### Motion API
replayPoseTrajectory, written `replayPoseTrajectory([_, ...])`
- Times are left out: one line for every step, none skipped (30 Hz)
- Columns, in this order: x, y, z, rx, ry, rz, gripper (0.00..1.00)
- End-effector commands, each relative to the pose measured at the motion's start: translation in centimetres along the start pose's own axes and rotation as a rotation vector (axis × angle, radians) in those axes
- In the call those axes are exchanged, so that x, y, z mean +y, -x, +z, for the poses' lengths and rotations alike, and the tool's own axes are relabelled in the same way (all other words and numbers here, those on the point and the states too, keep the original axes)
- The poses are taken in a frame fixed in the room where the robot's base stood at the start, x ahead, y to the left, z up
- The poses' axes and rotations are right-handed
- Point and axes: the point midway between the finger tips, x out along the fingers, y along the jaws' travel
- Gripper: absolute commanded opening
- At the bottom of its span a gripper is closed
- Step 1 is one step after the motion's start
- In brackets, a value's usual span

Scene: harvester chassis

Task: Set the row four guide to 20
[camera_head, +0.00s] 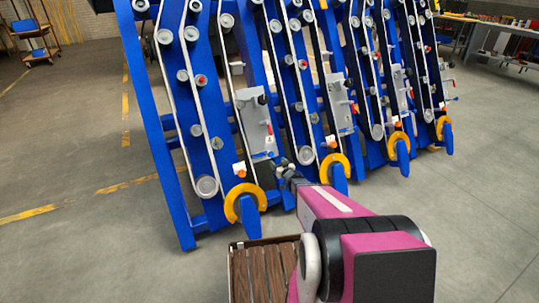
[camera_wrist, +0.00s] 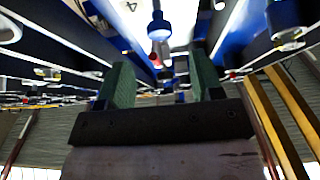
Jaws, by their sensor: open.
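A blue harvester chassis (camera_head: 160,130) stands ahead with several row units side by side, each with belts and rollers. Each row has an orange curved piece at its foot; the nearest orange piece (camera_head: 243,203) is at the left.
A second grey plate (camera_head: 341,104) and a second orange piece (camera_head: 336,166) belong to the row to the right. A slatted brown crate (camera_head: 258,275) is low in front. Open grey floor lies left and right. A cart (camera_head: 36,45) stands far left, a workbench (camera_head: 505,45) far right.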

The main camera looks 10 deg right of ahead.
Motion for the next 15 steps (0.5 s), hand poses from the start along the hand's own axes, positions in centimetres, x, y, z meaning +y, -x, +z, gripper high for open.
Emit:
replayPoseTrajectory([0.0,-0.5,0.1,0.000,0.000,0.000,0.60])
replayPoseTrajectory([0.0,-0.8,0.1,0.000,0.000,0.000,0.60])
replayPoseTrajectory([0.0,-1.3,0.1,-0.001,0.000,0.000,0.60])
replayPoseTrajectory([0.0,-1.7,0.1,-0.001,0.000,0.000,0.60])
replayPoseTrajectory([0.0,-2.1,0.1,-0.001,0.000,0.000,0.60])
replayPoseTrajectory([0.1,-2.7,0.1,-0.001,0.000,0.000,0.60])
replayPoseTrajectory([0.1,-3.2,0.2,0.000,0.000,0.001,0.60])
replayPoseTrajectory([0.1,-3.7,0.2,0.000,0.000,0.001,0.60])
replayPoseTrajectory([0.1,-4.4,0.2,0.000,0.000,0.001,0.60])
replayPoseTrajectory([0.1,-5.0,0.1,0.000,0.000,0.002,0.60])
replayPoseTrajectory([0.1,-5.6,0.1,0.000,0.000,0.002,0.60])
replayPoseTrajectory([0.1,-6.3,0.1,0.000,0.000,0.002,0.60])
replayPoseTrajectory([0.1,-6.9,0.2,0.000,0.000,0.001,0.60])
replayPoseTrajectory([0.1,-7.4,0.2,0.000,0.000,0.001,0.60])
replayPoseTrajectory([0.1,-8.0,0.2,-0.001,0.000,0.001,0.60])
